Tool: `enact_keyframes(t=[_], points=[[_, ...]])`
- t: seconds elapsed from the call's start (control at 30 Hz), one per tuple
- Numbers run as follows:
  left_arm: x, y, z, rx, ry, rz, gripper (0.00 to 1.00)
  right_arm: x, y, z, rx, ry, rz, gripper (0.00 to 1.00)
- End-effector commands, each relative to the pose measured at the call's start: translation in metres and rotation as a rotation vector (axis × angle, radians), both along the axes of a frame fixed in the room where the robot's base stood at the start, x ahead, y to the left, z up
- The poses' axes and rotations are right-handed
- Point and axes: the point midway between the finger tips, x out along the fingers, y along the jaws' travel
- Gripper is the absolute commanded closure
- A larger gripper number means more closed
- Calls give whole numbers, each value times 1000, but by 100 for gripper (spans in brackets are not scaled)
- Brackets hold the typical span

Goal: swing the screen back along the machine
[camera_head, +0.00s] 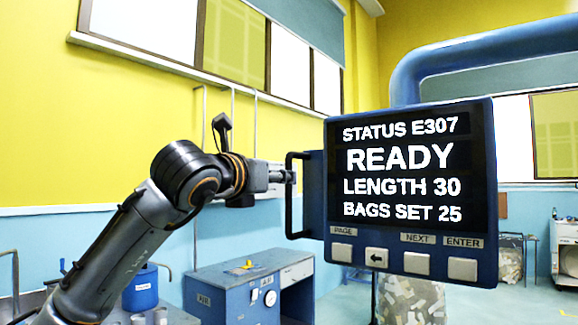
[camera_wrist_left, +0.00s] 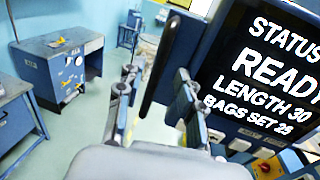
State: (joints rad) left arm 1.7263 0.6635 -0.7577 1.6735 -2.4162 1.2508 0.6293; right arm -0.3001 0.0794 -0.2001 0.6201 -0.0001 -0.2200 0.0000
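The screen (camera_head: 412,150) is a dark blue box on a thick blue curved arm (camera_head: 420,75); its display reads STATUS E307, READY, LENGTH 30, BAGS SET 25. It faces me and also shows in the left wrist view (camera_wrist_left: 262,75). A dark upright handle (camera_head: 291,222) stands out from its left edge. My left gripper (camera_head: 286,176) is at the handle. In the left wrist view the fingers (camera_wrist_left: 157,92) are apart, with the handle (camera_wrist_left: 168,50) between or just beyond them; a gap shows on the left side. Contact cannot be told. My right gripper is not in view.
A blue cabinet (camera_head: 225,290) with a gauge stands behind, lower left of the screen. A blue container (camera_head: 141,290) is further left. Clear material (camera_head: 410,300) shows below the screen. Open floor (camera_wrist_left: 105,95) lies left of the handle. A yellow wall with windows is behind.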

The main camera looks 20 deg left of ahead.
Motion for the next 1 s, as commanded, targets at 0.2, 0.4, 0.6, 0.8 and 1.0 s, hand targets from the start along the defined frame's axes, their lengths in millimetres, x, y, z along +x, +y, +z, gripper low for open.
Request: enact_keyframes(t=[0.2,0.4,0.6,0.8,1.0], points=[[40,-7,3,0,4,-1,63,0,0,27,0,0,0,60],[56,-9,1,-1,0,-1,63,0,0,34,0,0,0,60],[59,-10,-1,0,0,-1,63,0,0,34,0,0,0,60],[59,-10,-1,0,0,-1,79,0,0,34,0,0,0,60],[58,-9,0,0,0,-1,100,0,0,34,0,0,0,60]])
